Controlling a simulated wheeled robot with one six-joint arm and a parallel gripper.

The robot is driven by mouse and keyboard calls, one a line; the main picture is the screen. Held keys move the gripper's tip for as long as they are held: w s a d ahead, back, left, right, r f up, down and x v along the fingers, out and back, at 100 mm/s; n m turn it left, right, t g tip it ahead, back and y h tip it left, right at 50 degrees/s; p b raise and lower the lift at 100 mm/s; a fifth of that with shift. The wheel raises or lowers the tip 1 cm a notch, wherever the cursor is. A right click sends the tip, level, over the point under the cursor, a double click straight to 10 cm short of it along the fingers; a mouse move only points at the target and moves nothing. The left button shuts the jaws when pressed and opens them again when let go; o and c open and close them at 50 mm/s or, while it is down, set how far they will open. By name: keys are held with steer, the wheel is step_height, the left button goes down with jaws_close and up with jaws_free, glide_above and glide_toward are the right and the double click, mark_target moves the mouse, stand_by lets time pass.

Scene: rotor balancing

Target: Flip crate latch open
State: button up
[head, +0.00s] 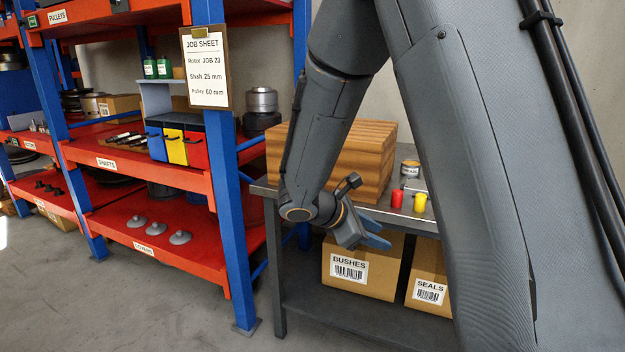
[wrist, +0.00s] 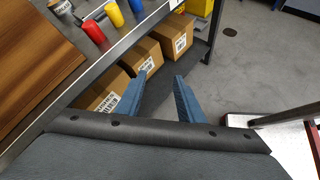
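A slatted wooden crate (head: 370,148) stands on the grey workbench (head: 262,187), partly behind my arm. Its brown wood also fills the left of the wrist view (wrist: 30,50). I cannot make out a latch on it in either view. My gripper (head: 380,241) is in front of the bench edge, below and to the right of the crate, apart from it. In the wrist view its two blue fingers (wrist: 160,76) are spread with nothing between them.
Cardboard boxes, BUSHES (head: 384,269) and SEALS (head: 425,278), sit on the bench's lower shelf. Red (head: 396,198) and yellow (head: 420,202) cylinders and a can (head: 410,169) stand on the bench top. A blue-and-red rack (head: 215,160) with a job sheet (head: 206,68) stands left.

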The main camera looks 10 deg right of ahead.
steer(key=w+a+r+n+t+b, duration=0.1)
steer(key=w+a+r+n+t, duration=0.1)
steer(key=w+a+n+t, duration=0.7)
steer(key=w+a+r+n+t+b, duration=0.1)
steer(key=w+a+r+n+t, duration=0.3)
steer(key=w, duration=0.9)
steer(key=w+d+f+g+p, duration=0.1)
steer(key=w+d, duration=0.2)
steer(key=w, duration=0.2)
steer(key=shift+w+d+m, duration=0.2)
steer(key=shift+w+m, duration=0.2)
jaws_close()
